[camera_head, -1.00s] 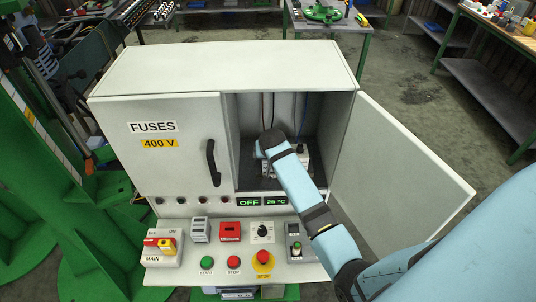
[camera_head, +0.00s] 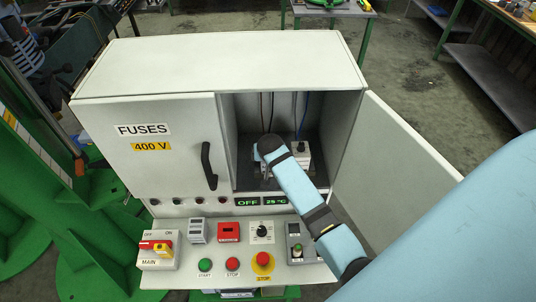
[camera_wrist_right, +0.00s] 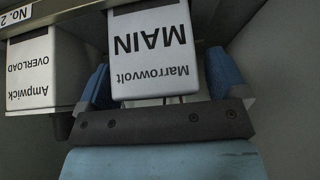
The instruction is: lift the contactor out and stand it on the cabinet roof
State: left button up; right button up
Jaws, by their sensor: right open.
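A white block labelled Marrowvolt MAIN (camera_wrist_right: 150,45), which looks like the contactor, is in the middle of the right wrist view, upside down there. My right gripper (camera_wrist_right: 158,85) is open, with one blue finger on each side of this block; I cannot tell whether they touch it. In the head view the right gripper (camera_head: 268,168) is inside the open right compartment, mostly hidden by my arm. A pale block (camera_head: 301,154) shows beside it, but its label is not readable. The cabinet roof (camera_head: 225,65) is flat and bare. My left gripper is not in view.
A second block labelled Ampwick OVERLOAD (camera_wrist_right: 45,70) stands close to the left in the wrist view. The cabinet's open door (camera_head: 395,165) stands to the right; the FUSES door (camera_head: 150,165) is shut. Wires (camera_head: 300,112) hang behind. A switch panel (camera_head: 213,262) juts out in front.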

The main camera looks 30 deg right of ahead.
jog(key=shift+s+r, duration=0.1)
jog(key=shift+s+a, duration=0.1)
jog(key=c, duration=0.3)
jog(key=shift+r, duration=0.1)
jog(key=c, duration=0.9)
